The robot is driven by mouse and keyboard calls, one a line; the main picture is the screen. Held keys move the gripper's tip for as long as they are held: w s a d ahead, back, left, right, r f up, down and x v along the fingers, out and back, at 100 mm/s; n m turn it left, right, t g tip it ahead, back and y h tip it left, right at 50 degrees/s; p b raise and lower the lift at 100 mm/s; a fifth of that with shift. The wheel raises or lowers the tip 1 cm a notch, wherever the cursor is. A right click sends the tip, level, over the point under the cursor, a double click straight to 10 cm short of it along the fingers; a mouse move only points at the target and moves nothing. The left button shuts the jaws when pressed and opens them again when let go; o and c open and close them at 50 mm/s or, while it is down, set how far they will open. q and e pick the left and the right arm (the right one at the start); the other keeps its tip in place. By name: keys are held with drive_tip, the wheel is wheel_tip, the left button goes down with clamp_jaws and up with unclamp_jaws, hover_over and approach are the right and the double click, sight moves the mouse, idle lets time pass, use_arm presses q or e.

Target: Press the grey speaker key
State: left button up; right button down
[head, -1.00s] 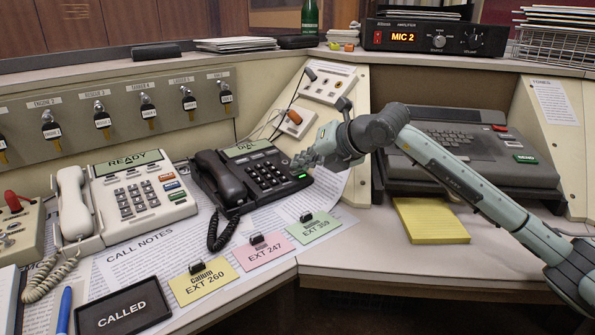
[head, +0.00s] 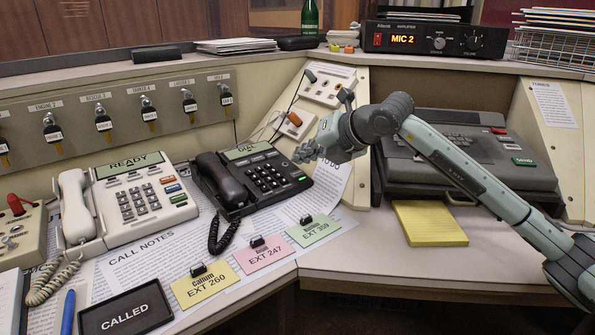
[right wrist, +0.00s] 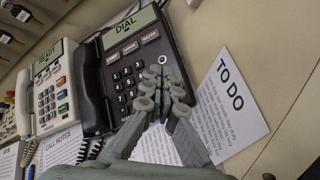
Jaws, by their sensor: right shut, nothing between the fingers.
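The black desk phone (head: 237,207) stands on the left desk, its display reading DIAL. It also shows in the right wrist view (right wrist: 160,32), with a row of grey keys (right wrist: 130,47) above the number keys. No key's label is readable enough to pick out the speaker key. A small green mark (head: 302,178) sits at the phone's front right corner. My right gripper (head: 305,152) is shut and empty, just right of the phone's keypad and seemingly above it. In the right wrist view its fingers (right wrist: 165,85) hide the phone's lower right part. My left gripper is out of view.
A white phone (head: 140,200) reading READY stands to the left. Yellow, pink and green extension cards (head: 314,230) lie in front. A TO DO sheet (right wrist: 233,105) lies right of the black phone. A yellow pad (head: 430,222) and a keyboard unit (head: 470,185) are farther right.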

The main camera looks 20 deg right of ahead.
sight(304, 180)
drive_tip(key=shift+s+d+r+p, duration=0.15)
drive_tip(key=shift+r+p, duration=0.3)
drive_tip(key=shift+r, duration=0.55)
drive_tip(key=shift+s+a+r+p, duration=0.15)
drive_tip(key=shift+r+p, duration=0.25)
drive_tip(key=shift+r, duration=0.6)
drive_tip(key=shift+d, duration=0.1)
